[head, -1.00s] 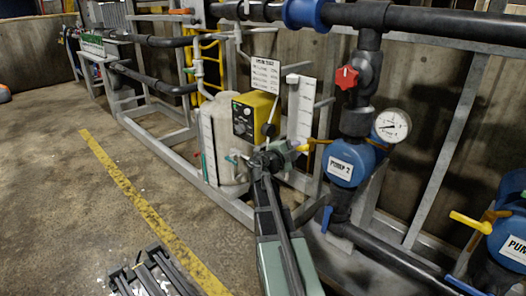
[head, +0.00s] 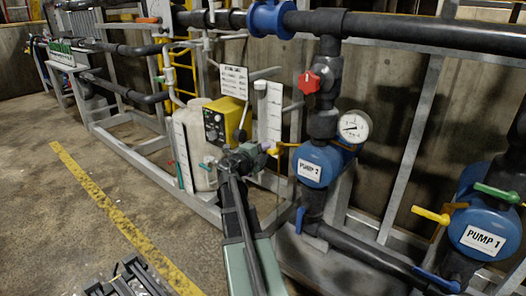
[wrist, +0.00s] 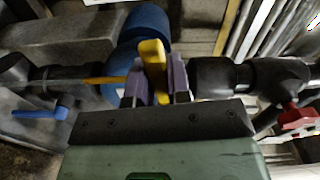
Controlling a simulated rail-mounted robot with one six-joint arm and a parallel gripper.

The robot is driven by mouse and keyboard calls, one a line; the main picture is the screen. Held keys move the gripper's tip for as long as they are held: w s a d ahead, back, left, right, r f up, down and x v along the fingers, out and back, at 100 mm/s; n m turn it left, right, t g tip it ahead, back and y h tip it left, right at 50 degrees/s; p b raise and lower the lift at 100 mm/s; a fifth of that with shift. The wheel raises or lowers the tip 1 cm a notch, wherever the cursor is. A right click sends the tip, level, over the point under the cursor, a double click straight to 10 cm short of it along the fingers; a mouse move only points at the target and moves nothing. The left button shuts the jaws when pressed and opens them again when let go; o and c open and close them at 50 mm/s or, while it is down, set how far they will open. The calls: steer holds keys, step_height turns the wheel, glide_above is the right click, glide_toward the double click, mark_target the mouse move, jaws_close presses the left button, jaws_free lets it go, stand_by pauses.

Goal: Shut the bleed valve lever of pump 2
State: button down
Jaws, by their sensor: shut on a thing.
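Pump 2 (head: 325,160) is a blue body with a white "PUMP 2" label and a round pressure gauge (head: 354,127) at its upper right. Its yellow lever (head: 290,145) points left from the pump, partly hidden by my gripper. My gripper (head: 270,149) is at the lever's outer end. In the wrist view, the yellow lever (wrist: 153,58) stands between the purple fingers of my gripper (wrist: 160,82), which are shut on it. The blue pump body (wrist: 146,24) shows behind it. An orange-yellow rod (wrist: 103,81) runs left from the fingers.
A red valve handle (head: 308,82) sits on the pipe above pump 2, and a blue lever (head: 300,220) below. Pump 1 (head: 483,235), with a yellow lever (head: 430,215) and green handle (head: 497,192), stands at right. A yellow control box (head: 225,122) and tank are left of my arm.

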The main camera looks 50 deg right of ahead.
steer(key=c, duration=1.1)
jaws_free()
steer(key=shift+o, duration=0.2)
steer(key=a, duration=1)
steer(key=shift+w+a, duration=0.25)
steer(key=shift+a, duration=0.15)
